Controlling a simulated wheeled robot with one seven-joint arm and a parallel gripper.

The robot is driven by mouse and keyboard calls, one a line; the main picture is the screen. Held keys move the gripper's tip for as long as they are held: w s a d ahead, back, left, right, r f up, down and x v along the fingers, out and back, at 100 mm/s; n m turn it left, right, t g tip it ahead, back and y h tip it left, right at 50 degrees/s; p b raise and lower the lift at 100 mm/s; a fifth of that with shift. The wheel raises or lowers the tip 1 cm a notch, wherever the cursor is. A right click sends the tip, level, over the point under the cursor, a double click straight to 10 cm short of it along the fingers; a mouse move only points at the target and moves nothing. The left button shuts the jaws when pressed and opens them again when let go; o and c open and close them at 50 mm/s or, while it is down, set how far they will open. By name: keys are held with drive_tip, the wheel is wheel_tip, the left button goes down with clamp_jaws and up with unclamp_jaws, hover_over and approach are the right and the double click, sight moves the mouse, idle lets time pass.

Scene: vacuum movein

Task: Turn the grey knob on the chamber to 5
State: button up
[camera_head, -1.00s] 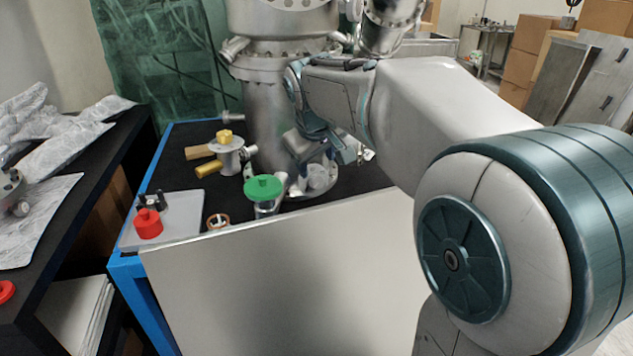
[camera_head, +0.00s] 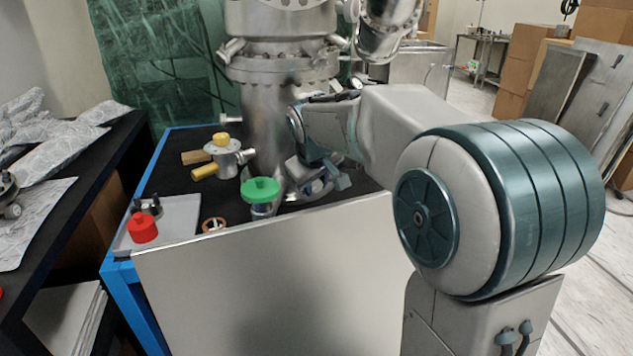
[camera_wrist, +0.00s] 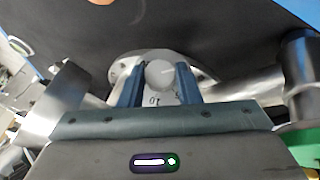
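The grey knob (camera_wrist: 160,76) shows in the wrist view between my two fingers, on a pale round dial plate (camera_wrist: 205,74). The number 10 is readable on the dial below the knob; other marks are too small to read. My gripper (camera_wrist: 158,68) has its blue fingers apart, one on each side of the knob, and I see no clear grip on it. In the head view my gripper (camera_head: 320,180) points down at the foot of the steel chamber (camera_head: 268,135). The knob is largely hidden there.
A green-topped valve (camera_head: 260,190) stands just left of my gripper. A yellow-knobbed fitting (camera_head: 222,150), a copper ring (camera_head: 214,225) and a grey tray (camera_head: 180,222) with a red part (camera_head: 142,228) lie further left. A pale panel (camera_head: 270,285) fronts the bench.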

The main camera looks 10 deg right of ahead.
drive_tip(key=shift+r+p, duration=0.1)
drive_tip(key=shift+p, duration=0.3)
drive_tip(key=shift+d+r+m+y+p, duration=0.2)
drive_tip(key=shift+m+y+p, duration=0.4)
drive_tip(key=shift+p, duration=0.65)
drive_tip(key=shift+w+d+f+m+g+y+p, duration=0.1)
drive_tip(key=shift+m+g+y+p, duration=0.45)
drive_tip(key=shift+y+p, duration=0.55)
drive_tip(key=shift+d+f+m+y, duration=0.15)
drive_tip(key=shift+m+y, duration=0.4)
drive_tip(key=shift+d+f+m+y, duration=0.1)
drive_tip(key=shift+m+y, duration=0.4)
drive_tip(key=shift+y, duration=0.05)
drive_tip(key=shift+d+f+m+y, duration=0.1)
drive_tip(key=shift+m+y, duration=0.9)
drive_tip(key=shift+y, duration=0.5)
drive_tip(key=o, duration=1)
